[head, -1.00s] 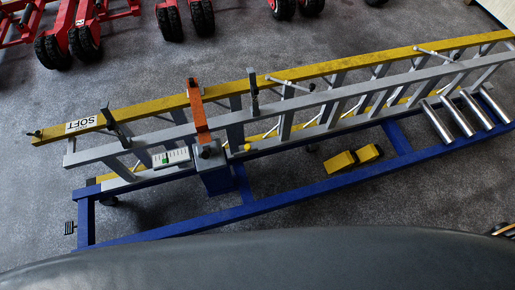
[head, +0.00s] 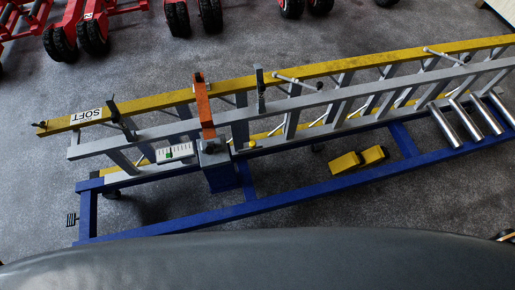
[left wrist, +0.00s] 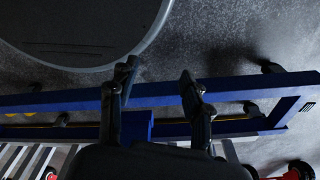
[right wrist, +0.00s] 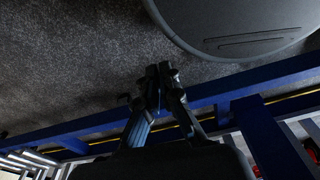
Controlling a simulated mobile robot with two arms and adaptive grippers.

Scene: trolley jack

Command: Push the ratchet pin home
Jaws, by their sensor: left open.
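The trolley jack has a long blue frame (head: 205,220) with yellow and grey rails above it. An orange upright bar (head: 204,106) crosses the rails beside a grey block (head: 213,151) on a blue post. A small yellow knob (head: 252,144) sits right of the block. I cannot tell which part is the ratchet pin. My left gripper (left wrist: 158,82) is open and empty in the left wrist view, with the blue frame behind it. My right gripper (right wrist: 159,71) looks shut with nothing between its fingertips, near a blue beam in the right wrist view. Neither gripper shows in the head view.
Several metal rollers (head: 462,117) are at the right. Red wheeled equipment (head: 95,25) stands at the back. Grey floor between is clear.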

